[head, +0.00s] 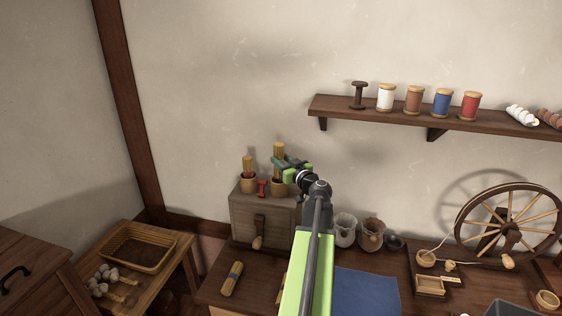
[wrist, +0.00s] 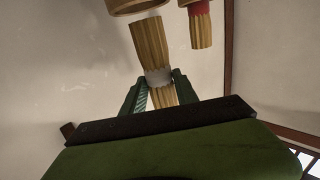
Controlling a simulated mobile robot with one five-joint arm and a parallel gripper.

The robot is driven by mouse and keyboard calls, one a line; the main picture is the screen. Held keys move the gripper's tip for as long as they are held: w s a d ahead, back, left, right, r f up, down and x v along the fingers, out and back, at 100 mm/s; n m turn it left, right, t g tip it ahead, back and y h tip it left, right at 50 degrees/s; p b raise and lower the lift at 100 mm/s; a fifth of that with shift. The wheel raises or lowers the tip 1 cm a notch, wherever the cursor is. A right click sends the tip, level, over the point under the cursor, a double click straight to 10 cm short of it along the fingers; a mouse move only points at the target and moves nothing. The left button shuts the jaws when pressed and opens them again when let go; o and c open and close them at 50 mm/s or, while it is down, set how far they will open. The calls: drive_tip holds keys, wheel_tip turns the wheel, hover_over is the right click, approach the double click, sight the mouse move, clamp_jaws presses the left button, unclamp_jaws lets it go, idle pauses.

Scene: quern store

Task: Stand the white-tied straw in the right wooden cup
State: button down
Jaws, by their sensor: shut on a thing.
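My gripper (head: 281,163) is shut on the white-tied straw (head: 279,149), above the cabinet. In the wrist view, my fingers (wrist: 159,88) close around the straw (wrist: 149,43) at its white tie (wrist: 158,76). The right wooden cup (head: 279,187) stands on the cabinet, directly below the straw. Its rim shows at the top of the wrist view (wrist: 132,7), close to the straw's far end. That end shows just at the rim; I cannot tell if it is inside. The straw looks nearly upright. The left wooden cup (head: 248,183) holds a red-tied straw (head: 247,163).
The cups stand on a small grey-brown cabinet (head: 258,217), with a small red object (head: 262,188) between them. A blue-tied straw (head: 231,279) lies on the table. A spinning wheel (head: 508,228) and a spool shelf (head: 430,119) are farther right.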

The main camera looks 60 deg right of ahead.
drive_tip(key=shift+f+b, duration=2.2)
drive_tip(key=shift+f, duration=0.3)
drive_tip(key=c, duration=0.9)
unclamp_jaws()
drive_tip(key=shift+o, duration=0.2)
